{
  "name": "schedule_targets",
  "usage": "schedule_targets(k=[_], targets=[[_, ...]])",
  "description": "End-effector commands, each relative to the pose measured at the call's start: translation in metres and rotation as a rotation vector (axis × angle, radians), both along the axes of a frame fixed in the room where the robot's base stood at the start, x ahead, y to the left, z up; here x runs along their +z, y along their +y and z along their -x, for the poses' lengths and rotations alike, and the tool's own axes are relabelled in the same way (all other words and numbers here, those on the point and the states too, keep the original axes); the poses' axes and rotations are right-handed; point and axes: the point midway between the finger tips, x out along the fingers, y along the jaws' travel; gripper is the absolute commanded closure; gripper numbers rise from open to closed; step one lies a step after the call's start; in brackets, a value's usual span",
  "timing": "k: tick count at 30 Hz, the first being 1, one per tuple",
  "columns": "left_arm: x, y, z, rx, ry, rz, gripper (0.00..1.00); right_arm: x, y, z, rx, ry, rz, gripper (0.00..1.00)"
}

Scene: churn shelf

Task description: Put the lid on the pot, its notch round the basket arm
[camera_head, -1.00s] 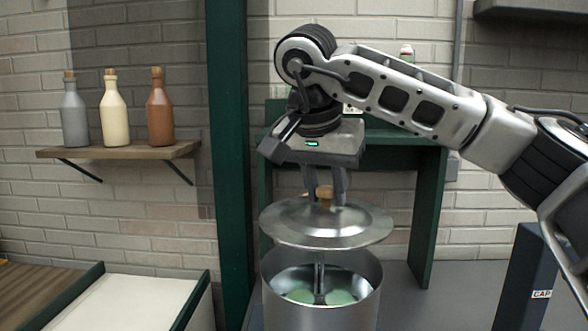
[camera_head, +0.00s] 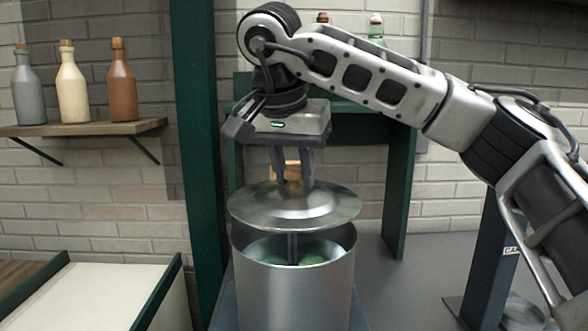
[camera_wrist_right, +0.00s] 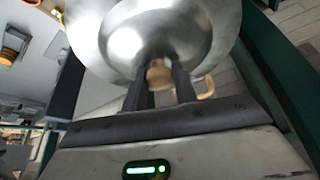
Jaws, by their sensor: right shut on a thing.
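My right gripper (camera_head: 291,183) is shut on the wooden knob of the lid (camera_head: 295,208) and holds the lid roughly level above the pot (camera_head: 295,290). The lid is a shallow metal dome and also shows in the right wrist view (camera_wrist_right: 115,40), with the knob (camera_wrist_right: 158,75) between the fingers. The pot is an open metal cylinder with green things (camera_head: 310,259) inside. The dark basket arm (camera_head: 292,248) rises from inside the pot to just under the lid. The lid's notch cannot be made out. My left gripper is not in view.
A green frame (camera_head: 400,190) stands behind the pot, with bottles on top. A green post (camera_head: 200,150) is close on the left. A wooden shelf (camera_head: 90,128) holds 3 bottles. A dark post marked CAP (camera_head: 490,265) stands right, below my arm.

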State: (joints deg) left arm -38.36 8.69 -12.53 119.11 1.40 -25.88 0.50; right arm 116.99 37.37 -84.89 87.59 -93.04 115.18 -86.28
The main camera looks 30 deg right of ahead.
Motion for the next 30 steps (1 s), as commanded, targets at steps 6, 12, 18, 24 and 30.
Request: schedule_targets(k=[6,12,18,24,30], targets=[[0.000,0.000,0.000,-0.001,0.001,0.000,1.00,0.001,0.000,0.000,-0.001,-0.002,0.000,1.00],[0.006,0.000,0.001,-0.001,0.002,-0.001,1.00,0.002,0.001,0.000,-0.001,-0.001,-0.001,1.00],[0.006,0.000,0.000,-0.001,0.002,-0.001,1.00,0.001,0.001,0.000,-0.001,-0.002,0.000,1.00],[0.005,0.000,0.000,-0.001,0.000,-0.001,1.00,-0.001,0.001,0.000,-0.001,-0.002,0.000,1.00],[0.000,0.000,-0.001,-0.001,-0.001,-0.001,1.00,-0.009,0.001,0.001,0.000,-0.001,0.000,1.00]])
